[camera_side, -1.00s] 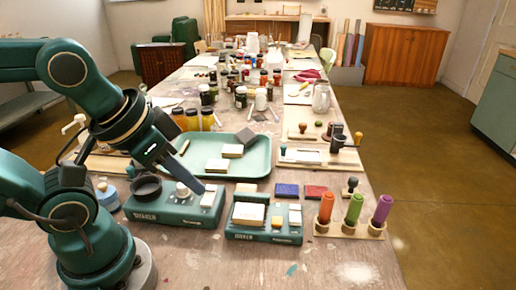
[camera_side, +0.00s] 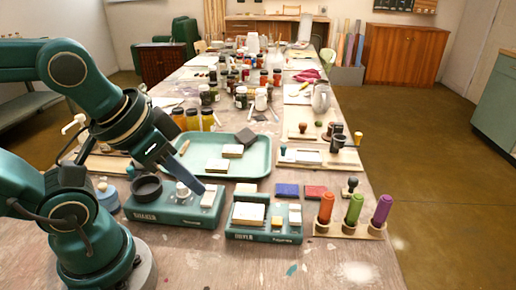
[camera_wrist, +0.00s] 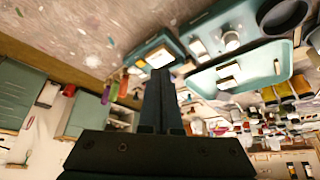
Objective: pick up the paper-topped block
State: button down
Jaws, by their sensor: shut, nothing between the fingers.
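Two pale-topped blocks lie in the green tray: a rear one (camera_side: 232,151) and a front one (camera_side: 217,165). Another pale-topped block (camera_side: 249,214) sits in the right green holder (camera_side: 262,236). I cannot tell which of these is the paper-topped block. My gripper (camera_side: 199,188) is shut and empty above the left green holder (camera_side: 170,216), in front of the tray. In the wrist view its fingers (camera_wrist: 161,76) are together, with a white-topped block (camera_wrist: 160,58) in a green holder just beyond the tips.
The green tray (camera_side: 262,172) also has a dark block (camera_side: 245,137) at its back. Orange, green and purple upright handles (camera_side: 355,208) stand in a rack at right. Ink pads (camera_side: 287,190) lie behind the right holder. Jars (camera_side: 207,118) crowd behind the tray.

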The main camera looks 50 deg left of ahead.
jog(key=c, duration=1.5)
grip_release()
jog(key=shift+c, duration=0.2)
jog(key=o, duration=1.5)
jog(key=shift+o, duration=0.2)
